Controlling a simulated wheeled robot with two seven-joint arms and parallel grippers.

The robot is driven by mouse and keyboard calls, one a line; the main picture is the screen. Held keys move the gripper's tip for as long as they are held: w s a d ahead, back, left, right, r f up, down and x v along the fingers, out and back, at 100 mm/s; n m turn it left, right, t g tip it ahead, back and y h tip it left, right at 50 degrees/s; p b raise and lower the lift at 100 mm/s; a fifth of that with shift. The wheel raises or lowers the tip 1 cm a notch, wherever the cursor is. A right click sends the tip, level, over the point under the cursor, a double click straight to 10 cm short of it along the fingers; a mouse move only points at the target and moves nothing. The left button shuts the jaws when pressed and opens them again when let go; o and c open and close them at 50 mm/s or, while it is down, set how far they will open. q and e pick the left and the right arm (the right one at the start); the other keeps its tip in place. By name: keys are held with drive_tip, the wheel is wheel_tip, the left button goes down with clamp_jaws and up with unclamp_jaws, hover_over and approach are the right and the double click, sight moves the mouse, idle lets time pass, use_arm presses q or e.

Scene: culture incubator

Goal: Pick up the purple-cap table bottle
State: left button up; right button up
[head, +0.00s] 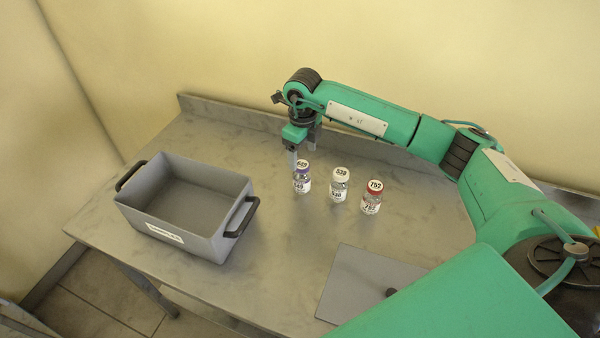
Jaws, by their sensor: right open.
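The purple-cap bottle (302,181) stands upright on the grey table, leftmost in a row of three small labelled bottles. Its cap top carries a white number label. My right gripper (303,152) is open, pointing down just above and behind the purple-cap bottle. One finger shows at the upper left of the bottle's cap. I cannot tell whether the fingers touch the bottle. My left gripper is not in view.
A white-cap bottle (339,187) and a red-cap bottle (371,199) stand close to the right. An open, empty grey bin (222,189) with black handles sits at left. A flat grey lid (362,285) with a dark knob lies in front. The table (265,275) has a raised back edge.

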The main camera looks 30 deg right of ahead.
sight(302, 162)
wheel_tip(302, 162, down, 4)
drive_tip(key=shift+p, duration=0.35)
drive_tip(key=shift+w+f, duration=0.15)
drive_tip(key=shift+f, duration=0.15)
drive_tip(key=shift+s+a+f+p, duration=0.1)
drive_tip(key=shift+s+f+p, duration=0.05)
drive_tip(key=shift+f+p, duration=0.4)
drive_tip(key=shift+s+a+f+p, duration=0.1)
drive_tip(key=shift+f+p, duration=0.4)
drive_tip(key=shift+f, duration=0.05)
wheel_tip(302, 162, down, 2)
drive_tip(key=shift+w+f+p, duration=0.1)
drive_tip(key=shift+f+p, duration=0.05)
drive_tip(key=shift+p, duration=0.15)
drive_tip(key=shift+f, duration=0.25)
drive_tip(key=c, duration=1.1)
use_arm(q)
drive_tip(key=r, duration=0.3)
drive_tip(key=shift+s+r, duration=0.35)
